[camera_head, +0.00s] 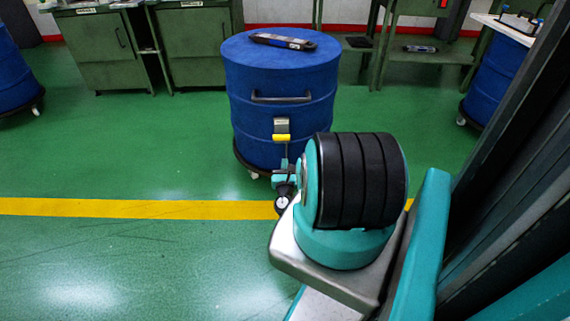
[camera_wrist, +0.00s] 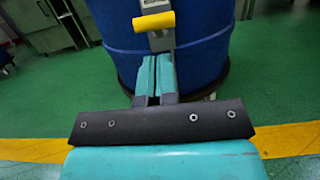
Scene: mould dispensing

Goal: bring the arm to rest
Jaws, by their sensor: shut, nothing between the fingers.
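My gripper (camera_wrist: 158,60) is shut and empty in the wrist view. Its two teal fingers lie side by side and point at the front of a blue drum (camera_wrist: 112,20). In the head view, my gripper (camera_head: 285,164) is small and low in front of the same drum (camera_head: 285,75), partly hidden behind my arm. A grey fitting with a yellow handle (camera_head: 282,137) is at the drum's front, just beyond the fingertips. The yellow handle (camera_wrist: 153,22) also shows in the wrist view. I cannot tell whether the fingertips touch the fitting.
Green cabinets (camera_head: 200,45) stand behind. Other blue drums stand at the left (camera_head: 12,70) and right (camera_head: 495,75). A yellow floor line (camera_head: 120,208) crosses the green floor, which is clear at left.

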